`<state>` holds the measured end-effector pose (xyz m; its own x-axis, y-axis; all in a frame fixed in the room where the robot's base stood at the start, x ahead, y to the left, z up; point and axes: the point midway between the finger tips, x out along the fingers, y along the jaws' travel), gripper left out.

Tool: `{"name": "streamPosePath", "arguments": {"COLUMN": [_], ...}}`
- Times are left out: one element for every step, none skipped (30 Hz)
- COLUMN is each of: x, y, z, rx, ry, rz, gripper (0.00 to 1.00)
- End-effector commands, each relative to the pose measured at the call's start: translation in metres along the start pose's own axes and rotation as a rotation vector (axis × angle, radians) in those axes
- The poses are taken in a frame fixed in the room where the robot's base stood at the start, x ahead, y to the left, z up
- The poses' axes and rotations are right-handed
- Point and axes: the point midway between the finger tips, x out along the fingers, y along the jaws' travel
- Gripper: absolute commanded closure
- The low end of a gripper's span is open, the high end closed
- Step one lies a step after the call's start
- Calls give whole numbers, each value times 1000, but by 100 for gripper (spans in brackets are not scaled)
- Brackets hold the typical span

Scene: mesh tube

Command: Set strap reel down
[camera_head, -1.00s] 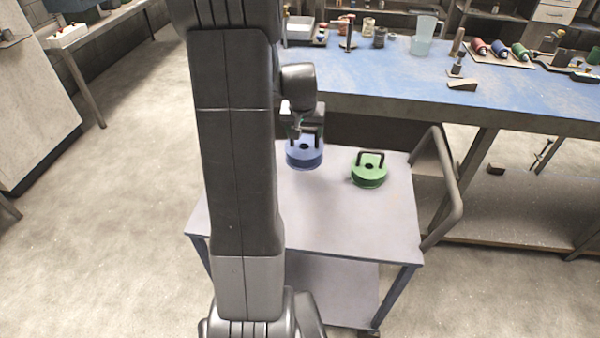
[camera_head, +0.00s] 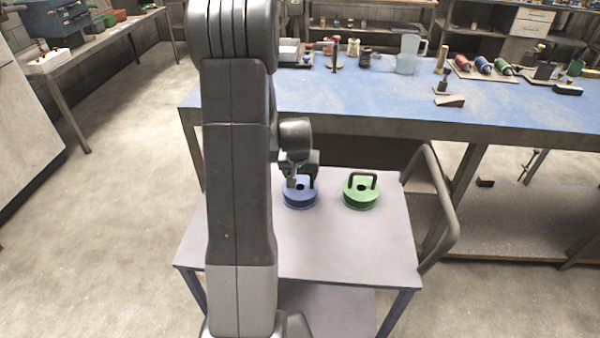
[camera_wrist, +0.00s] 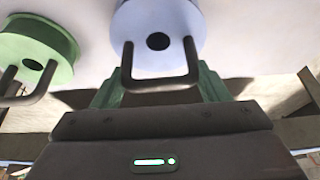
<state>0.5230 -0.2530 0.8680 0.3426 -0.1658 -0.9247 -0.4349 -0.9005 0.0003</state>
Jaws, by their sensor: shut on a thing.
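The blue strap reel (camera_head: 299,198) with a dark looped handle is at the cart top (camera_head: 340,250), left of a green strap reel (camera_head: 361,193). My gripper (camera_head: 300,176) is directly over the blue reel and shut on its handle. In the wrist view, the blue reel (camera_wrist: 185,30) hangs off the handle between the greenish fingers of my gripper (camera_wrist: 158,86). The green reel (camera_wrist: 40,48) shows at the left there. The blue reel looks level; I cannot tell whether its underside touches the cart top. My arm hides part of the cart's left side.
A blue-topped workbench (camera_head: 380,100) stands behind the cart with a clear pitcher (camera_head: 408,55), cylinders and tools on it. The cart's push handle (camera_head: 440,205) rises at the right. The front of the cart top is clear.

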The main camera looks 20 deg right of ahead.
Motion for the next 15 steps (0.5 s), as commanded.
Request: {"name": "streamPosePath", "arguments": {"x": [0,0,0,0,0,0,0,1,2,3,4,3,2,2,2], "y": [0,0,0,0,0,0,0,0,0,0,0,0,0,0,0], "z": [-1,-1,-1,-1,-1,-1,-1,-1,0,0,1,1,1,1,1], "rx": [0,0,0,0,0,0,0,0,0,0,0,0,0,0,0], "ry": [2,3,3,3,3,3,3,3,3,3,3,1,1,1,1], "rz": [0,0,0,0,0,0,0,0,0,0,0,0,0,0,0], "gripper": [88,88,88,88,88,88,88,88,88,88,88,24,18,12,10]}}
